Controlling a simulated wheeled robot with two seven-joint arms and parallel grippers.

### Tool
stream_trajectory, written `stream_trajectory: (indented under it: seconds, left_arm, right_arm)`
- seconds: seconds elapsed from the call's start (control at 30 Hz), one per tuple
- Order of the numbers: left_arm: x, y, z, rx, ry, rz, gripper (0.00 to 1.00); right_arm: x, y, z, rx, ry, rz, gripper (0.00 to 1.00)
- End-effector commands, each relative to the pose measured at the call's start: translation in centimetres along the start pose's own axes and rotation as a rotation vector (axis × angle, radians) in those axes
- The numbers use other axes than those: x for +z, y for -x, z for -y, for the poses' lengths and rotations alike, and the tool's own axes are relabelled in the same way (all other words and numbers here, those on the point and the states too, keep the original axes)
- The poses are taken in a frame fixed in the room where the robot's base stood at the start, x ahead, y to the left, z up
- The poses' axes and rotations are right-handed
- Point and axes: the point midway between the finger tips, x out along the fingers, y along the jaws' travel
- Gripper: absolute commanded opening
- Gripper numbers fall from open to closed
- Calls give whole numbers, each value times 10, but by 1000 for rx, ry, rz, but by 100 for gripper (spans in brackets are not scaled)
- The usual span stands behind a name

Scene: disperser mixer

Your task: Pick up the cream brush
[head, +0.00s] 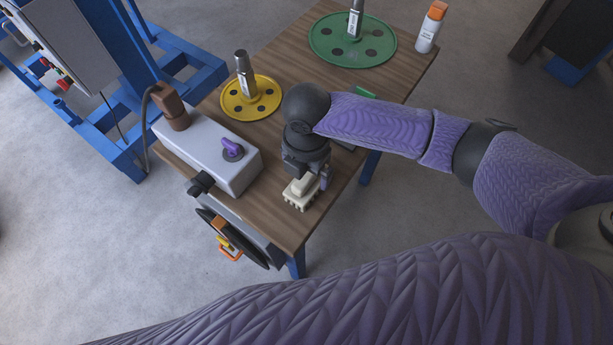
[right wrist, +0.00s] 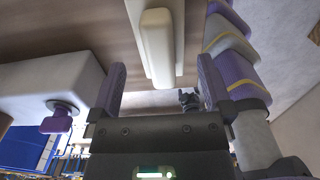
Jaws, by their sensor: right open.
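The cream brush (head: 300,193) lies on the wooden table near its front edge, bristles down on the wood. My right gripper (head: 309,178) is right over it and hides part of its top. In the right wrist view the brush's pale handle (right wrist: 157,45) lies in line with the gap between the two purple fingers of the right gripper (right wrist: 161,78). The fingers are spread, with clear space on both sides of the handle. My left gripper is out of view.
A grey box with a purple knob (head: 210,150) stands left of the brush. A yellow disc (head: 252,98) and a green disc (head: 352,42) with upright shafts lie farther back. A white bottle with an orange cap (head: 430,28) stands at the far corner. A blue frame (head: 172,52) stands beyond the table.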

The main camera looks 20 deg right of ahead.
Motion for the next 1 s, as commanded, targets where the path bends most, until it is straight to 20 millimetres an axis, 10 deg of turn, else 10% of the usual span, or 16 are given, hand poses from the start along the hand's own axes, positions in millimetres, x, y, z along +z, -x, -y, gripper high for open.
stream_trajectory:
  seconds: [0.23,0.47,0.93,1.0]
  left_arm:
    - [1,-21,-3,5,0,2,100]
    - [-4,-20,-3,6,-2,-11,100]
    - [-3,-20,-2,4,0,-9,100]
    - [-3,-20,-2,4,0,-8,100]
  right_arm:
    - [2,-48,2,-2,-2,-1,100]
    - [2,-51,2,2,-1,2,100]
    - [2,-50,2,2,-2,2,0]
    - [2,-50,2,2,-2,1,0]
